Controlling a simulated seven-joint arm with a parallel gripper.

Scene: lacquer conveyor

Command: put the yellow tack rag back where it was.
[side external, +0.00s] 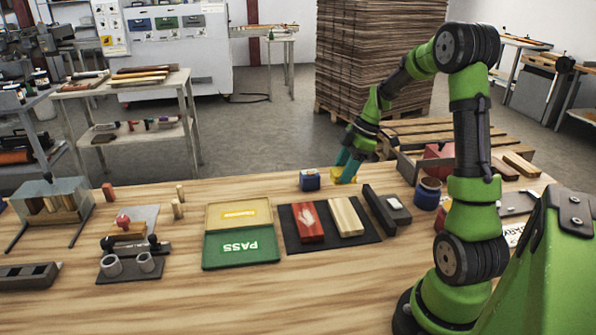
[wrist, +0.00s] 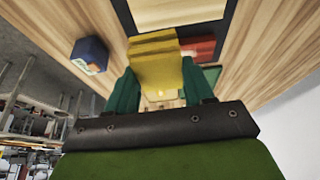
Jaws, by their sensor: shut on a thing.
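The yellow tack rag (side external: 343,176) is a folded yellow pad, between the teal fingers of my gripper (side external: 347,163). In the wrist view the rag (wrist: 155,62) sits between the fingertips of my gripper (wrist: 160,88), which is shut on it. The rag is at the far edge of the wooden table (side external: 250,310), just right of a small blue box (side external: 310,181). I cannot tell whether it touches the table. Its former place is not marked in these frames.
A dark mat (side external: 292,240) with a red block (side external: 307,223) and a pale block (side external: 345,216) lies nearer. A dark bar (side external: 378,208) and a blue can (side external: 428,194) stand to the right.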

